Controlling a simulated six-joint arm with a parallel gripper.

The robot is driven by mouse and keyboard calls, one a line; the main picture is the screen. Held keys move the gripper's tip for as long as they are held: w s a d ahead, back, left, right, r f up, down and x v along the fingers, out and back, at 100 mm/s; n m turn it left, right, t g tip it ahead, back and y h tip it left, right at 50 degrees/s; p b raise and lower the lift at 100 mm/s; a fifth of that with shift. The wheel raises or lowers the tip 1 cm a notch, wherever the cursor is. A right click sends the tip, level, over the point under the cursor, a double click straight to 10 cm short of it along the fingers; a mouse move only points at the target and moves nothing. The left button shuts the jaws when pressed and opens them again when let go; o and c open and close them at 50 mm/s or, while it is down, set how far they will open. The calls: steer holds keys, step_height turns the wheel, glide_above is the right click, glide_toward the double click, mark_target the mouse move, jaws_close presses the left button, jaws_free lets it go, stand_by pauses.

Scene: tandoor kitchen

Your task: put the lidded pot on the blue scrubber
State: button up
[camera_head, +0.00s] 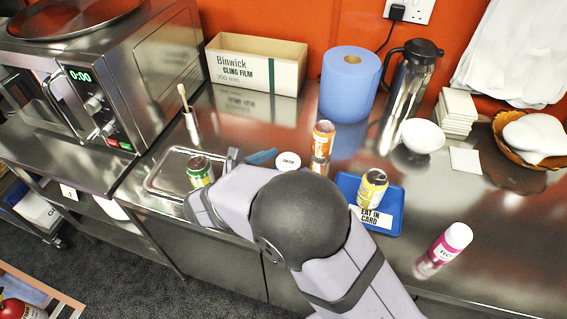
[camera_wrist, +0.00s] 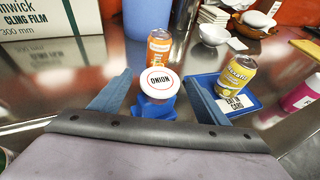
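The lidded pot (camera_wrist: 158,83) has a white lid marked ONION. In the head view only its lid (camera_head: 288,161) shows, just beyond my arm. A blue piece that looks like the blue scrubber (camera_wrist: 154,113) shows under and in front of the pot in the wrist view. I cannot tell whether the pot rests on it or stands behind it. My gripper (camera_wrist: 157,98) is open, with one blue-grey finger to each side of the pot and visible gaps between. In the head view my arm hides most of the gripper and the scrubber.
An orange can (camera_head: 323,140) stands close behind the pot. A blue tray (camera_head: 393,222) with a yellow can (camera_head: 372,187) is to the right. A metal tray (camera_head: 161,178), a green can (camera_head: 199,170) and a blue roll (camera_head: 349,86) are nearby. A pink bottle (camera_head: 447,246) stands front right.

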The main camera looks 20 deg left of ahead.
steer(key=shift+r, duration=0.2)
steer(key=b+v, duration=0.3)
steer(key=v, duration=0.9)
stand_by(0.4)
